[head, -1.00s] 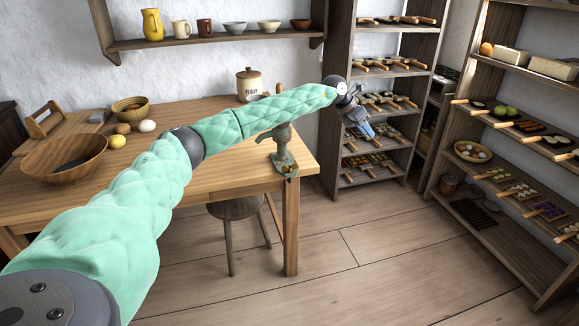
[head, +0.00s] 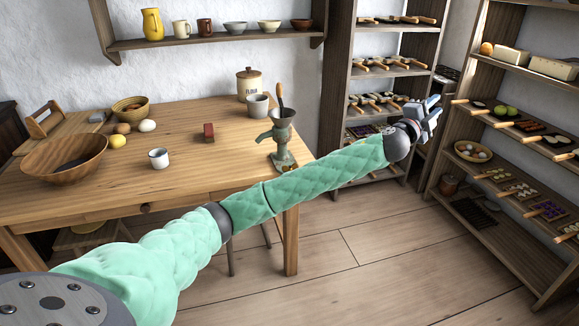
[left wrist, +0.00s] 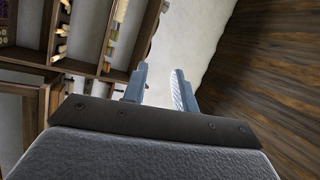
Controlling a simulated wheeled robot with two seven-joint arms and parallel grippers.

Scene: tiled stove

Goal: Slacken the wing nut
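A green-grey hand grinder (head: 281,140) stands at the right end of the wooden table, with a wooden-handled tool standing in its top. My left gripper (head: 429,108) is well to the right of the grinder, in front of the shelves, touching nothing. In the left wrist view its two fingers (left wrist: 158,88) are apart with nothing between them. My right gripper is not in view.
Shelves with small goods (head: 520,130) stand at the right. Floor in front is clear.

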